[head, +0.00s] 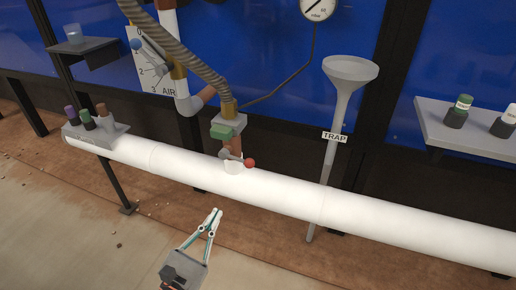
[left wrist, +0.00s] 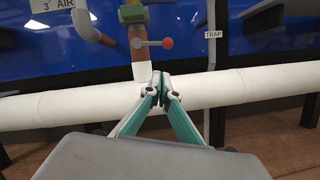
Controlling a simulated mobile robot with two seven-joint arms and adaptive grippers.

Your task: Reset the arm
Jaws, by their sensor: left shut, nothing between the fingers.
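My left gripper (head: 214,217) shows at the bottom centre of the head view, below and in front of the white horizontal pipe (head: 280,195). Its fingers are shut with nothing between them. In the left wrist view the shut fingertips (left wrist: 161,77) stand in front of the white pipe (left wrist: 60,108). The gripper looks apart from the pipe in the head view. A valve handle with a red ball end (head: 250,163) sits above the pipe on a vertical fitting. The red ball (left wrist: 168,43) also shows just above my fingertips in the wrist view. My right gripper is not in view.
A grey funnel (head: 350,70) labelled TRAP stands behind the pipe. A shelf (head: 436,137) with bottles is at right. A small rack (head: 112,139) with several bottles is at the pipe's left end. A ribbed hose (head: 185,53) hangs above. The floor around my left gripper is clear.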

